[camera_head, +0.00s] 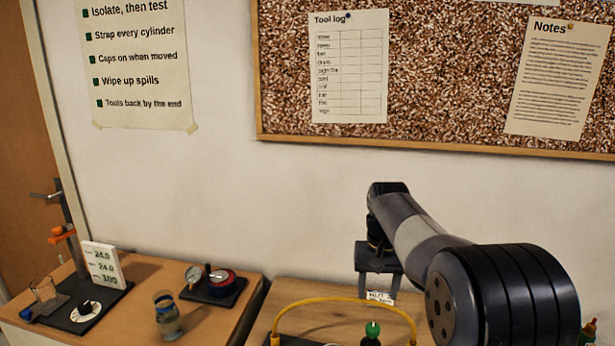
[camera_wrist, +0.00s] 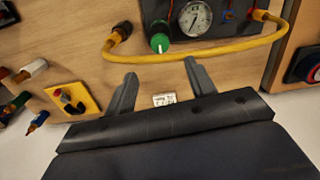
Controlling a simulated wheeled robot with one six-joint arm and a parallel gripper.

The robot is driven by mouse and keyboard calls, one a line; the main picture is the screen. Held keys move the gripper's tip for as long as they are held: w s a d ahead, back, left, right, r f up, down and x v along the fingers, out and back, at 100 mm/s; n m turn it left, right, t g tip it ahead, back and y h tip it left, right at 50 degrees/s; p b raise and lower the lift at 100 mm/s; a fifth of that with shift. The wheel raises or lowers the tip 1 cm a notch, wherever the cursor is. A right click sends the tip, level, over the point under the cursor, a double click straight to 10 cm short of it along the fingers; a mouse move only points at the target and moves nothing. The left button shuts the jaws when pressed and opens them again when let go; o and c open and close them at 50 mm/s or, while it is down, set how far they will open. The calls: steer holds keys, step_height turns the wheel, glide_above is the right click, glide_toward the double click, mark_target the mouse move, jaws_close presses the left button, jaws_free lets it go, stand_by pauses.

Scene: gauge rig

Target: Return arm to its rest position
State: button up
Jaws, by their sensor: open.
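My gripper (camera_head: 380,284) hangs at the end of my arm over the back of the right-hand wooden table, near the wall in the head view. In the wrist view my gripper (camera_wrist: 160,80) shows two grey fingers spread apart with nothing between them. My arm reaches in from the lower right and hides part of the table.
A yellow hose (camera_wrist: 170,58) arches near the fingers, beside a green-capped part (camera_wrist: 159,42) and a dial gauge (camera_wrist: 195,18). A yellow plate (camera_wrist: 73,103) and several capped items lie at left. The left table (camera_head: 145,300) holds a gauge block (camera_head: 213,285) and a glass jar (camera_head: 167,316).

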mark_target(373, 327)
step_height(373, 327, down, 11)
steer(key=shift+r+p, duration=0.2)
steer(key=shift+p, duration=0.35)
steer(key=m, duration=0.4)
steer(key=shift+r+m, duration=0.1)
steer(key=shift+m, duration=0.3)
steer(key=m, duration=0.4)
steer(key=shift+b, duration=0.4)
steer(key=m, duration=0.4)
steer(key=shift+m+b, duration=0.3)
steer(key=shift+b, duration=0.05)
steer(key=m, duration=0.4)
steer(key=shift+b, duration=0.4)
steer(key=shift+m, duration=0.4)
steer(key=shift+r, duration=1.15)
